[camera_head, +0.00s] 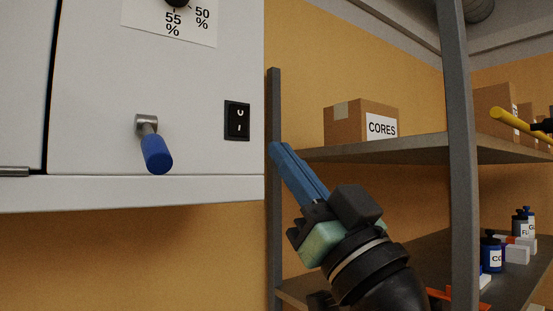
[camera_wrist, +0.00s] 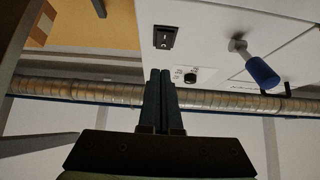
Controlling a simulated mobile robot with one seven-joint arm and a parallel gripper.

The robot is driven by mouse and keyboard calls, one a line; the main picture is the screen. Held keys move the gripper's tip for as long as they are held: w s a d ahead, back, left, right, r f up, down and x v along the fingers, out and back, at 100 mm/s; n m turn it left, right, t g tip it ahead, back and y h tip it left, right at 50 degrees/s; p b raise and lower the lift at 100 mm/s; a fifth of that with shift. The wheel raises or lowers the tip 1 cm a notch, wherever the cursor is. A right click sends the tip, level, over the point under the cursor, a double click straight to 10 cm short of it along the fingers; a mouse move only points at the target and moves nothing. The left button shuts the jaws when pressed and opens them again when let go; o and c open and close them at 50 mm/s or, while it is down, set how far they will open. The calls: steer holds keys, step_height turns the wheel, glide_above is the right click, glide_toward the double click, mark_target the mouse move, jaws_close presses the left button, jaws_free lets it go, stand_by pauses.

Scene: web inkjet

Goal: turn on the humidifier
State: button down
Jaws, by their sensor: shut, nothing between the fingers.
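The humidifier (camera_head: 90,100) is a white cabinet at the left of the head view. On its face are a black rocker switch (camera_head: 237,120) marked with a circle and a line, a blue-handled lever (camera_head: 155,150), and a dial (camera_head: 178,2) by humidity marks of 50% and 55%. In the wrist view the switch (camera_wrist: 165,37), the dial (camera_wrist: 190,77) and the lever (camera_wrist: 262,72) show on the white panel. My gripper (camera_head: 275,148) has blue fingers, shut and empty, to the right of and a little below the switch, apparently not touching it. In the wrist view my gripper (camera_wrist: 160,72) points toward the panel.
A grey shelf rack (camera_head: 460,150) stands right of the cabinet, with a post close to my gripper. It holds a CORES box (camera_head: 362,122), dark bottles (camera_head: 490,252) and a yellow rod (camera_head: 515,120). A ribbed duct (camera_wrist: 90,92) crosses the wrist view.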

steer(key=f, duration=0.1)
steer(key=s+f+b, duration=0.1)
steer(key=f, duration=0.1)
steer(key=s+f+b, duration=0.1)
steer(key=f, duration=0.1)
steer(key=shift+d+f, duration=0.2)
steer(key=shift+d, duration=0.2)
steer(key=s+a+m+t+h, duration=0.3)
steer(key=s+m+t+h, duration=0.3)
steer(key=h, duration=0.9)
steer(key=s+m, duration=0.1)
steer(key=s, duration=0.2)
steer(key=shift+s+f+h, duration=0.3)
steer(key=shift+f, duration=0.1)
